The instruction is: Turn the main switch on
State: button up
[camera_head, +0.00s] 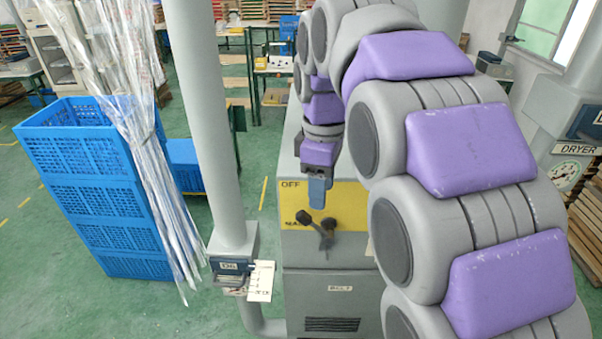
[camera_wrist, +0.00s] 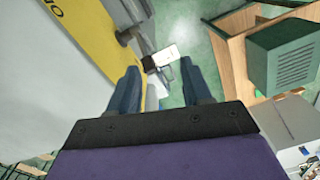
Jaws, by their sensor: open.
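The main switch (camera_head: 325,235) is a dark lever with rounded knobs on the yellow panel (camera_head: 352,205) of a grey machine. The "OFF" label is at the panel's upper left, and a partly hidden label is at its lower left. One knob of the lever points to the upper left. My gripper (camera_head: 318,197) hangs fingers-down in front of the panel, just above the switch, apart from it. In the wrist view my gripper (camera_wrist: 160,75) has its two blue fingers spread with nothing held. The switch (camera_wrist: 130,34) shows there beyond the left fingertip, beside the yellow panel (camera_wrist: 82,32).
A grey post (camera_head: 205,120) with a small labelled box (camera_head: 232,268) stands left of the machine. Blue crates (camera_head: 95,190) and plastic-wrapped rods (camera_head: 140,130) are further left. A dryer (camera_head: 570,130) is at the right. Green floor is open between post and crates.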

jog(key=w+a+r+n+p, duration=0.3)
jog(key=w+r+p, duration=0.15)
jog(key=r, duration=0.35)
jog(key=b, duration=0.6)
send_near(304, 212)
jog(key=shift+s+f, duration=0.2)
jog(key=shift+f, duration=4.1)
grip_shut()
